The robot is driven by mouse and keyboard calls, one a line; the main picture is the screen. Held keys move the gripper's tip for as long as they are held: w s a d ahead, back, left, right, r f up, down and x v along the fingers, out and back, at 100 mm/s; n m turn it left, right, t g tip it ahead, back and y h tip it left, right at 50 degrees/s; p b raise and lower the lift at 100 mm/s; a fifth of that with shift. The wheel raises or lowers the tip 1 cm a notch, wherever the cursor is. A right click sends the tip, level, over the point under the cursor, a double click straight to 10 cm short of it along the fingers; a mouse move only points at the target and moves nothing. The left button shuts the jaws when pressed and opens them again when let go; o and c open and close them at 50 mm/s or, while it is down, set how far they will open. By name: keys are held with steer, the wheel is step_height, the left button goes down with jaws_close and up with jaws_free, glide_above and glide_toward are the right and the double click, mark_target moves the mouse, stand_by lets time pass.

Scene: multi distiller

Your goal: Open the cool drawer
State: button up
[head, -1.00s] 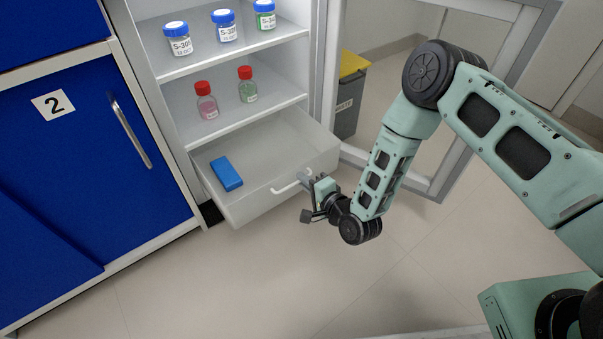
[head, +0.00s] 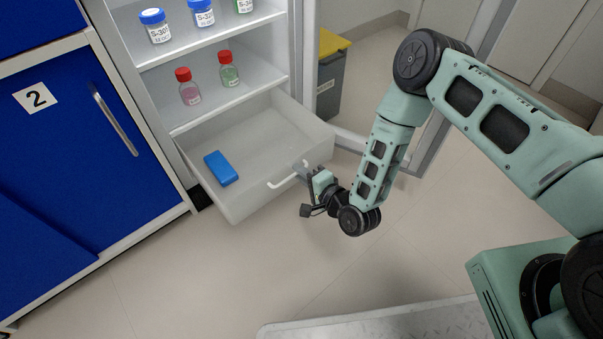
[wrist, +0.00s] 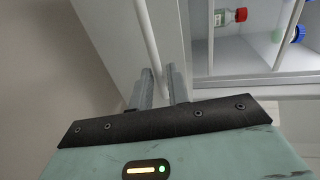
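The cool drawer (head: 228,200) is the white, see-through pull-out box at the bottom of the open cold cabinet. It stands well out from the cabinet, with a blue block (head: 221,168) lying inside. Its white bar handle (head: 287,179) is on the front face. My gripper (head: 305,170) is at the right end of this handle. In the wrist view the handle (wrist: 148,35) runs down between the two fingers of my gripper (wrist: 161,86), which look closed on it. The exact contact is partly hidden.
Shelves above hold blue-lidded jars (head: 156,25) and red-capped bottles (head: 187,86). The cabinet door (head: 425,140) stands open on the right, with a grey bin (head: 328,88) behind it. A blue cupboard (head: 75,140) stands left. The floor before the drawer is clear.

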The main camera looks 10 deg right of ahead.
steer(key=p+v, duration=0.6)
steer(key=v, duration=1.1)
steer(key=shift+s+p, duration=0.15)
steer(key=shift+p, duration=0.2)
steer(key=shift+d+r, duration=0.1)
steer(key=w+a+r+n+g+h, duration=0.1)
steer(key=w+a+r+n+g, duration=0.3)
steer(key=r+n, duration=0.25)
steer(key=w+a+r+n+g+h, duration=0.1)
steer(key=w+a+r+n+g, duration=0.3)
steer(key=r, duration=0.3)
steer(key=s+d+r+n+g+h, duration=0.3)
steer(key=s+r+n, duration=0.1)
steer(key=s+r, duration=0.7)
steer(key=s+d+r+n+g+h, duration=0.25)
steer(key=s+d+r+n, duration=0.2)
steer(key=s+r, duration=0.65)
step_height(320, 180, up, 38)
steer(key=w+p, duration=0.1)
steer(key=p, duration=3.7)
steer(key=shift+a+h, duration=0.3)
steer(key=shift+h, duration=0.05)
